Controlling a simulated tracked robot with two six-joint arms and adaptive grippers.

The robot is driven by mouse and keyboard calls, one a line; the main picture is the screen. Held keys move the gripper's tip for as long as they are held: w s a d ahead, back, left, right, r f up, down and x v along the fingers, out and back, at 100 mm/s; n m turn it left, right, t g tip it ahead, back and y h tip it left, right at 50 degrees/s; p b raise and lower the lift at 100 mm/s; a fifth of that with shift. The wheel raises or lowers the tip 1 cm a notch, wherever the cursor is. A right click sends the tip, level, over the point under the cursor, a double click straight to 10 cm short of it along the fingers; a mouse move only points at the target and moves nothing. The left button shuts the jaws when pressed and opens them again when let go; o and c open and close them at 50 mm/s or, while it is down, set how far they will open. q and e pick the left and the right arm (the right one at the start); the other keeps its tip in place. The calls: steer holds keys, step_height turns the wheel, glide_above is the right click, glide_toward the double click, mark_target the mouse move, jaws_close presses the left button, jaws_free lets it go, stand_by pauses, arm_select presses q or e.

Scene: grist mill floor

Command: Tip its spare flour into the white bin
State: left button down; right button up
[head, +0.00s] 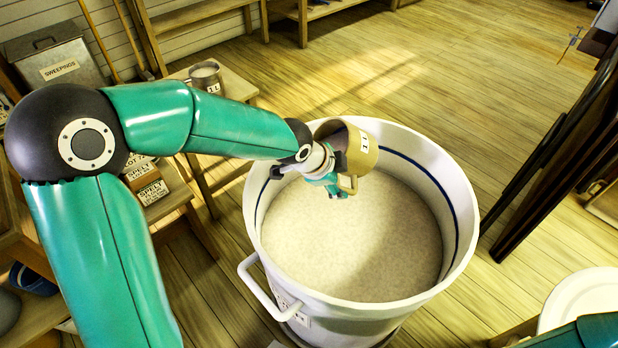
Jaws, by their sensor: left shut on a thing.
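A brass-coloured measuring can (364,152) with a small white label lies tilted on its side above the white bin (458,200). My left gripper (338,184) is shut on the can, at its handle side. The can's dark round end faces the upper left; I cannot make out any flour in it or falling from it. The white bin is a large round tub with a blue line inside and a handle at its left. Pale flour (350,245) covers its inside. My right gripper is not in view.
Another labelled can (206,77) with pale contents stands on a wooden bench (240,88) behind. A grey box marked SWEEPINGS (60,70) is at the back left. SPELT packs (150,192) sit on a low shelf left. A white round thing (585,298) is at the lower right.

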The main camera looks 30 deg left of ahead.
mark_target(356, 182)
arm_select(q)
steer(key=shift+w+d+g, duration=0.1)
steer(key=shift+g, duration=0.3)
steer(key=w+d+g+y+p, duration=0.1)
steer(key=p, duration=0.3)
steer(key=w+d+f+g+y+p, duration=0.1)
steer(key=g+y+p, duration=0.1)
steer(key=p, duration=0.2)
steer(key=w+d+g+y+p, duration=0.1)
steer(key=g+y+p, duration=0.1)
steer(key=p, duration=0.2)
steer(key=shift+w+f+m, duration=0.15)
steer(key=shift+f+m, duration=0.05)
steer(key=shift+m, duration=0.1)
steer(key=shift+w+d+f+g+y+p, duration=0.15)
steer(key=shift+w+d+g+y+p, duration=0.2)
steer(key=shift+p, duration=0.55)
steer(key=shift+w+d+f+g+y+p, duration=0.15)
steer(key=shift+f+g+y+p, duration=0.1)
steer(key=shift+g+p, duration=0.15)
steer(key=shift+r, duration=0.1)
